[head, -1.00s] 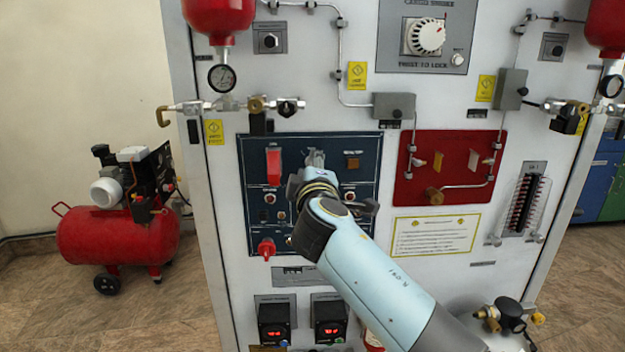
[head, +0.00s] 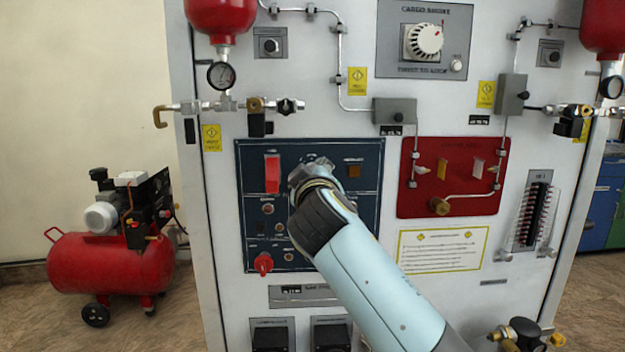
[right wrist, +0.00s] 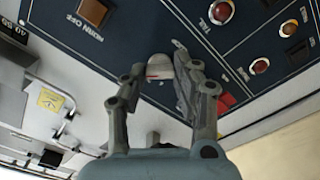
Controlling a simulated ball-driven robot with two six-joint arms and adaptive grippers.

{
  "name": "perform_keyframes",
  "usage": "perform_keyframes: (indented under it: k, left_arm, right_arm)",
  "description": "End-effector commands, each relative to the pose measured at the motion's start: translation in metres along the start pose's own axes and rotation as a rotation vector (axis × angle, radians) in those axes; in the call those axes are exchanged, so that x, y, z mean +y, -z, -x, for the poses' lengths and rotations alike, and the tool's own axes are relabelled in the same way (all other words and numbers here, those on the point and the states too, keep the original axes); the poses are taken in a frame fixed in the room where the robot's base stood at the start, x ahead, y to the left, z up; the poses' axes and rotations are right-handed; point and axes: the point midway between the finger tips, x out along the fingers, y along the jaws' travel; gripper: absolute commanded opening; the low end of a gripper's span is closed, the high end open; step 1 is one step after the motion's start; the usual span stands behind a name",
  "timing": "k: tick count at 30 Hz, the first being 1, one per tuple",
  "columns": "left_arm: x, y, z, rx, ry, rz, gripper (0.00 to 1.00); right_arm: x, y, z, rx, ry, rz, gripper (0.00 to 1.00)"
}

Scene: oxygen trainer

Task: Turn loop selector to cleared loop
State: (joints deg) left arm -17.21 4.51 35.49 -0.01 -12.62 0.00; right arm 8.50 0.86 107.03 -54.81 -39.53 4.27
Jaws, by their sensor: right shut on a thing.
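The dark blue control panel (head: 365,215) is on the front of the white cabinet. A pale rounded knob with a red mark (right wrist: 160,68), apparently the loop selector, sits on it between the fingers of my right gripper (right wrist: 157,82) in the right wrist view. The gripper is shut on this knob. In the head view my right gripper (head: 312,172) is at the panel's upper middle, and the wrist and forearm largely cover it. The knob's setting and labels cannot be read there. My left gripper is not in view.
A red guarded switch (head: 272,174) is left of my gripper, and a red knob (head: 263,263) is lower left. A brown square button (head: 354,171) is to the right. A red panel (head: 452,165) and piping are further right. A red compressor (head: 112,255) stands on the floor at left.

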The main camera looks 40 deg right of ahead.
Motion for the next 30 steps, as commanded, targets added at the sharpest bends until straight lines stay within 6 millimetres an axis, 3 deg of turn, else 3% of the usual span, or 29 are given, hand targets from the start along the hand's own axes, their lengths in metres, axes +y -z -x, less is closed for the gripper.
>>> perform_keyframes:
  k: [10,11,16,25,30]
  left_arm:
    - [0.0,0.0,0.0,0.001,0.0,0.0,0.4]
    - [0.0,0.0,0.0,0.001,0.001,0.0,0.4]
    - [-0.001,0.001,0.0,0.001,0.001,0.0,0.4]
    - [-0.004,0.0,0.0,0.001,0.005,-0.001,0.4]
    - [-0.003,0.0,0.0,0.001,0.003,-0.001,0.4]
  right_arm:
    - [-0.003,-0.003,0.001,-0.008,0.005,-0.002,0.0]
    - [-0.003,-0.003,0.001,-0.008,0.005,-0.002,0.31]
    - [-0.002,-0.002,0.0,-0.006,0.004,-0.002,0.52]
    - [-0.001,-0.001,0.004,-0.003,0.002,-0.003,0.52]
    - [-0.002,-0.002,0.028,-0.004,0.003,-0.004,0.52]
